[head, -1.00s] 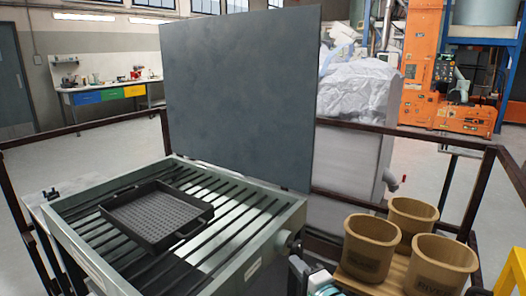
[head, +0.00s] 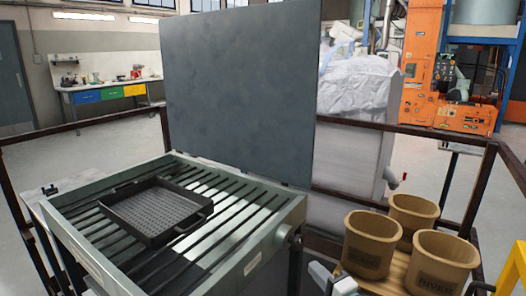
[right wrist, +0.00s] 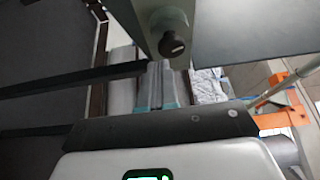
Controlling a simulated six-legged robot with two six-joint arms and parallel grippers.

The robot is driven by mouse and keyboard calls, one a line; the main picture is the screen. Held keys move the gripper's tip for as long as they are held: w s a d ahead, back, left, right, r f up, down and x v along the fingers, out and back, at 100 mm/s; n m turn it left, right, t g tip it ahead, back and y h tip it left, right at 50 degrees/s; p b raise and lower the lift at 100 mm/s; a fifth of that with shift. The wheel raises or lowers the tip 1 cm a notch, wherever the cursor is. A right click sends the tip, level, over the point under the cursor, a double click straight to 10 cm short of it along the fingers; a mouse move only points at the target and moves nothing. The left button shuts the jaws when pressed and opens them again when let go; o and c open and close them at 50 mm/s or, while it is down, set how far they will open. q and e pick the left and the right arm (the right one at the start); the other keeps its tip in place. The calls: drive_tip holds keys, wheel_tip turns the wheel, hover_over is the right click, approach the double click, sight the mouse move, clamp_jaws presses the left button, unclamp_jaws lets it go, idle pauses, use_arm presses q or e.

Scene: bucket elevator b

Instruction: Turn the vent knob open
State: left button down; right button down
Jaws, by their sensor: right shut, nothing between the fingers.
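The vent knob is a small dark round knob (right wrist: 172,44) with a light mark on its face, on the green-grey housing in the right wrist view. In the head view a round fitting (head: 284,236) shows on the right side of the slatted grill table (head: 262,250); the knob's mark is too small to read there. My right gripper (head: 322,274) is at the bottom of the head view, below and right of that fitting. In the right wrist view its fingers (right wrist: 160,76) are together, empty, just below the knob and apart from it. My left gripper is not in view.
A black perforated tray (head: 155,212) lies on the slats. A large dark panel (head: 240,90) stands upright behind the table. Several tan buckets (head: 371,245) stand on a wooden surface at the right, close to my right gripper. Dark railings (head: 478,190) surround the area.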

sight(292, 236)
drive_tip(key=w+r+m+g+p, duration=0.1)
drive_tip(key=w+a+r+m+g+p, duration=0.1)
drive_tip(key=r+m, duration=0.1)
drive_tip(key=w+r+m+g+p, duration=0.1)
drive_tip(key=r+p, duration=0.1)
drive_tip(key=shift+w+a+m, duration=0.25)
drive_tip(key=shift+a+m, duration=0.05)
drive_tip(key=shift+a, duration=0.1)
drive_tip(key=shift+w+a+r+p, duration=0.35)
drive_tip(key=shift+a+p, duration=0.05)
drive_tip(key=shift+p, duration=0.5)
drive_tip(key=shift+w+a, duration=0.25)
drive_tip(key=shift+a, duration=0.25)
drive_tip(key=shift+w+a+f, duration=0.15)
drive_tip(key=shift+w, duration=0.05)
drive_tip(key=shift+p, duration=0.3)
